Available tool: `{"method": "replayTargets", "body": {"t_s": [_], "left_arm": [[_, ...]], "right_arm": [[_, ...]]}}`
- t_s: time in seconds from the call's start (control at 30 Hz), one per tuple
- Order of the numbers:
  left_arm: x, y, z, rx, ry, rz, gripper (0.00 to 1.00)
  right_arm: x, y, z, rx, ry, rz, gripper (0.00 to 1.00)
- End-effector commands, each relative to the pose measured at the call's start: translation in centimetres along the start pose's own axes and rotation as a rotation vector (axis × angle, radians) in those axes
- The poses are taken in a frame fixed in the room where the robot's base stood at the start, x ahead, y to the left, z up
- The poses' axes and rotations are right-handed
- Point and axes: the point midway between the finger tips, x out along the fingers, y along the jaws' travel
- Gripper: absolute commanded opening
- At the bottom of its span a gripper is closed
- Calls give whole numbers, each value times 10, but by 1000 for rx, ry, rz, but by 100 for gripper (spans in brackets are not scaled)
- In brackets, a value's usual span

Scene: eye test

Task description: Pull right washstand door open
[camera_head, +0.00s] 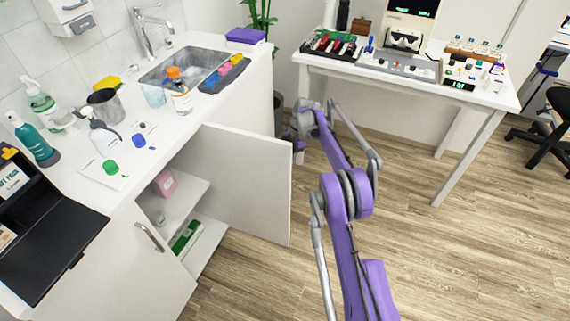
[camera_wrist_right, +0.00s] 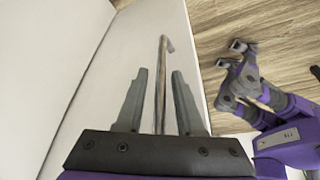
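The right washstand door (camera_head: 235,178) stands wide open in the head view, its inner face towards me. In the right wrist view, the door's outer face (camera_wrist_right: 118,60) carries a long metal handle (camera_wrist_right: 163,62). My right gripper (camera_wrist_right: 160,73) is open, one finger on each side of the handle, with gaps visible. In the head view my purple right arm reaches round the door's free edge; its gripper is partly hidden behind the door. My left gripper (camera_wrist_right: 233,54) shows open and empty in the right wrist view, over the floor. It is out of the head view.
The left washstand door (camera_head: 135,275) is closed. A pink box (camera_head: 165,182) and a green-and-white box (camera_head: 185,238) are inside the washstand. Bottles and a sink (camera_head: 165,68) are on top. A white table (camera_head: 470,98) with devices stands behind.

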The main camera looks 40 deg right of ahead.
Motion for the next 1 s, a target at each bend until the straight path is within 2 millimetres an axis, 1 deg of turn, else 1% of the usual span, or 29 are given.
{"method": "replayTargets", "body": {"t_s": [0.27,0.4,0.47,0.57,0.8,0.9,1.0], "left_arm": [[0,0,0,0,0,0,50],[-1,0,-1,0,0,0,50],[-3,0,-1,0,1,0,50],[-6,0,-3,0,2,0,50],[-15,0,-7,0,6,0,50],[-18,0,-8,0,7,0,50],[-20,0,-9,0,7,0,50]], "right_arm": [[0,0,0,0,0,0,45],[-7,0,0,0,0,1,45],[-15,0,0,1,0,1,45],[-34,0,0,2,0,2,45],[-83,0,0,1,0,1,45],[-96,0,0,0,0,1,45],[-104,0,0,0,0,0,45]]}}
